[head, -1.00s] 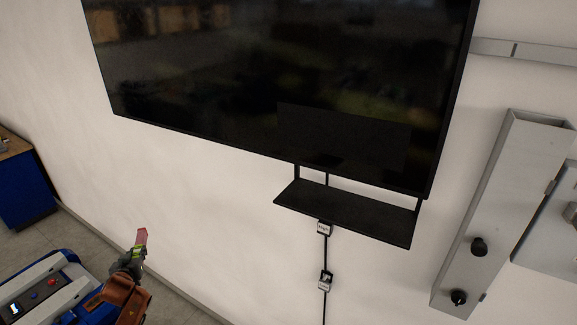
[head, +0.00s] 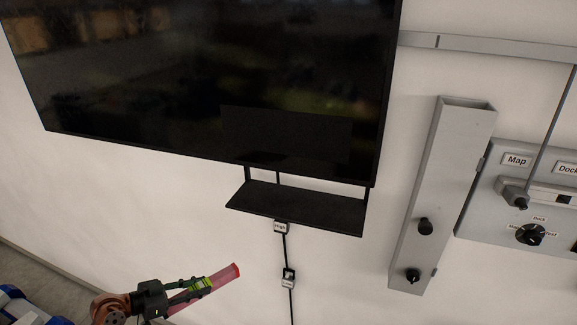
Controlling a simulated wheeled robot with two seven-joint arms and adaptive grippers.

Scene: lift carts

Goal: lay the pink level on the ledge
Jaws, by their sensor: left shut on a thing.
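The pink level (head: 222,277) is in my left gripper (head: 190,289) at the lower left of the head view. It is a pink bar with a red end and a yellow-green part near the fingers. My left gripper is shut on it, and it points to the right, tilted slightly up. The ledge (head: 300,209) is a black shelf under the dark screen, above and to the right of the level. The level is apart from the ledge. The top of the ledge shows nothing on it. My right gripper is not in view.
A large black screen (head: 210,80) hangs on the white wall above the ledge. A cable with small labelled boxes (head: 288,279) runs down below it. A grey metal column (head: 440,190) with black knobs and a grey control panel (head: 520,205) are at the right.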

